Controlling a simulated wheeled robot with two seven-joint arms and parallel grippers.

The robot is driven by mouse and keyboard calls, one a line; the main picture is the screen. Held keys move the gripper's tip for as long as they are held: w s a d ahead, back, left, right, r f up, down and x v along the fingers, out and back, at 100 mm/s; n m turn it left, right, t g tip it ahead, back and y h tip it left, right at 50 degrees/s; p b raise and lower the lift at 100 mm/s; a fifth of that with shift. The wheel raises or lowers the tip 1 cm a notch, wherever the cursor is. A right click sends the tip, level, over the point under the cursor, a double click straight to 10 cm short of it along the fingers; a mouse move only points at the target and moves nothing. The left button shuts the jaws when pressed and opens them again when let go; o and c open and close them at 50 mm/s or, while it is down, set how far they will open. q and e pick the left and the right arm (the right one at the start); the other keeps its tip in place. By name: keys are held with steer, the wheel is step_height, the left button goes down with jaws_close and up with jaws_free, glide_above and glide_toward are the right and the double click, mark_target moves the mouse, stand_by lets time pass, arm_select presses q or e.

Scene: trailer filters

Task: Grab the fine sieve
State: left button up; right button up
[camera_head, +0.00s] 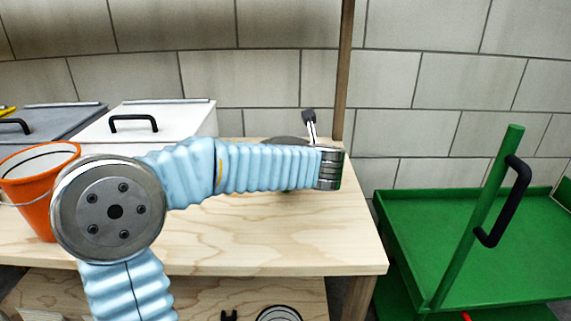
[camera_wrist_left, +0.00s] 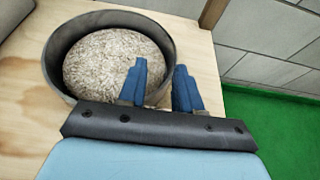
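In the left wrist view a round, dark grey metal-rimmed vessel (camera_wrist_left: 54,64), which looks like the sieve, stands on the wooden table, filled with pale grainy material. My left gripper (camera_wrist_left: 161,82) is at its near right rim. Its two blue fingers are apart, one over the inside of the rim and one outside; I cannot tell whether they touch it. In the head view only a grey piece of a round thing (camera_head: 284,140) shows above my left forearm, which hides the rest. My left fingers cannot be made out there. My right gripper is not in view.
The wooden table (camera_head: 290,245) has an orange bucket (camera_head: 30,190) and a white lidded box (camera_head: 165,125) at the left. A wooden post (camera_head: 345,60) rises at the back. A green cart (camera_head: 470,235) with a black handle stands to the right. A block wall is behind.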

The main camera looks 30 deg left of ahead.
arm_select(q)
steer(key=x, duration=0.5)
steer(key=shift+w+a, duration=0.1)
steer(key=shift+a, duration=0.1)
steer(key=shift+c, duration=0.5)
jaws_close()
steer(key=shift+r, duration=0.1)
stand_by(0.5)
